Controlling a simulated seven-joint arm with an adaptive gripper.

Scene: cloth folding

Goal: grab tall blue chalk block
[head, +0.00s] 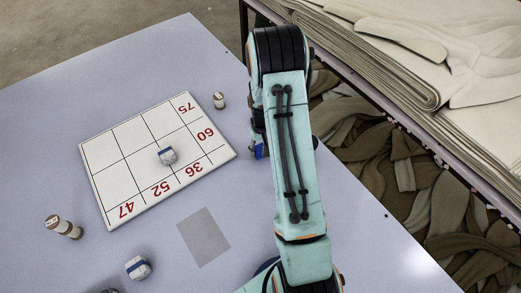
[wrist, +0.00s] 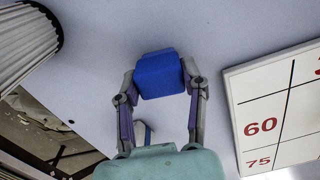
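The tall blue chalk block (wrist: 158,75) is in the wrist view, a plain blue block between the two fingertips. My gripper (wrist: 160,82) has one finger against each side of it and appears shut on it. The block seems to be at or near the table surface; I cannot tell if it is lifted. In the head view my arm hides most of the gripper, and a bit of blue (head: 258,151) shows at the arm's left edge.
Another such block (head: 138,268), wooden cylinders (head: 63,227) (head: 219,100) and a grey patch (head: 203,238) are on the table. Shelves of cloth (head: 400,60) stand at the right.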

